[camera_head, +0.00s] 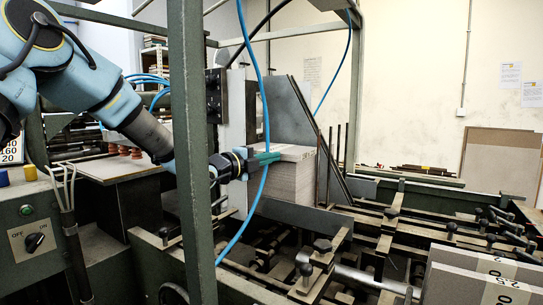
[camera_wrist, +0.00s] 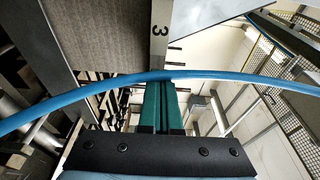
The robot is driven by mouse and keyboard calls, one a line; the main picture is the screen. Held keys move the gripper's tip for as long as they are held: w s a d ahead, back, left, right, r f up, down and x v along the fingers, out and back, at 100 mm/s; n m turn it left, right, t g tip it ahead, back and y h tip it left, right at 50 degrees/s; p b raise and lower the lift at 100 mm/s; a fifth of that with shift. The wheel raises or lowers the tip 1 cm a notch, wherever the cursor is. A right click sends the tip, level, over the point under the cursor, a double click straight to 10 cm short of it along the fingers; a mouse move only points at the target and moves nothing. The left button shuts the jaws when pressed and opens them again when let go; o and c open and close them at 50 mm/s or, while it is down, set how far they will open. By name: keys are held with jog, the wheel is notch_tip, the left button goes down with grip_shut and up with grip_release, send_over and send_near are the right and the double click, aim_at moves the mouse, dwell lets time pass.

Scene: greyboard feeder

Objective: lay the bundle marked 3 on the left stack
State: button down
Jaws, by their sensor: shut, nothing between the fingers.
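My gripper (camera_head: 266,160) has green fingers that are shut with nothing between them. In the head view its tips are at the upper left edge of a grey board stack (camera_head: 292,183) in the machine's middle; I cannot tell if they touch it. In the wrist view the fingertips (camera_wrist: 160,84) point at a pale band marked 3 (camera_wrist: 159,35), beside a large grey board face (camera_wrist: 110,35). The head view does not show the 3.
A blue hose (camera_head: 264,100) hangs by my gripper and crosses the wrist view (camera_wrist: 240,78). A green post (camera_head: 190,150) stands in front of my arm. Banded grey bundles (camera_head: 470,278) lie at the lower right. Rails and clamps (camera_head: 322,246) fill the machine bed.

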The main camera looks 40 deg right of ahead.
jog(key=shift+w+f, duration=0.1)
jog(key=w+d+b, duration=0.2)
jog(key=w+b, duration=0.1)
jog(key=shift+d, duration=0.4)
jog(key=shift+s, duration=0.1)
